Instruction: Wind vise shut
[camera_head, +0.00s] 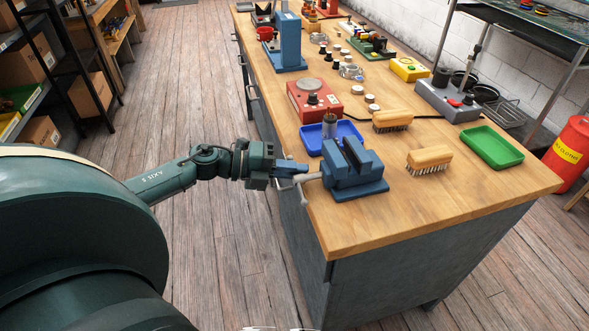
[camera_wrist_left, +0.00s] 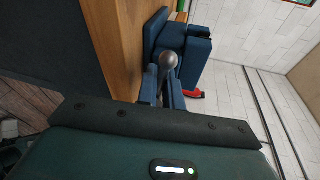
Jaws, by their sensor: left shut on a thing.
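The blue vise (camera_head: 355,182) stands at the near left edge of the workbench, and its body also shows in the left wrist view (camera_wrist_left: 187,42). Its grey metal handle (camera_head: 299,184) sticks out over the edge on the left. My left gripper (camera_head: 293,174) reaches in from the left and is shut on the handle; a round handle end (camera_wrist_left: 168,60) shows between the fingers (camera_wrist_left: 165,88) in the wrist view. A gap shows between the vise jaws. A grey cylinder (camera_head: 329,126) stands upright behind them; whether it touches the jaws is unclear. My right gripper is out of view.
A blue tray (camera_head: 312,138) lies behind the vise. Two wooden brushes (camera_head: 430,156) and a green tray (camera_head: 492,148) are to its right. A red box (camera_head: 312,103) and a blue press (camera_head: 287,45) stand farther back. The bench's front corner is clear.

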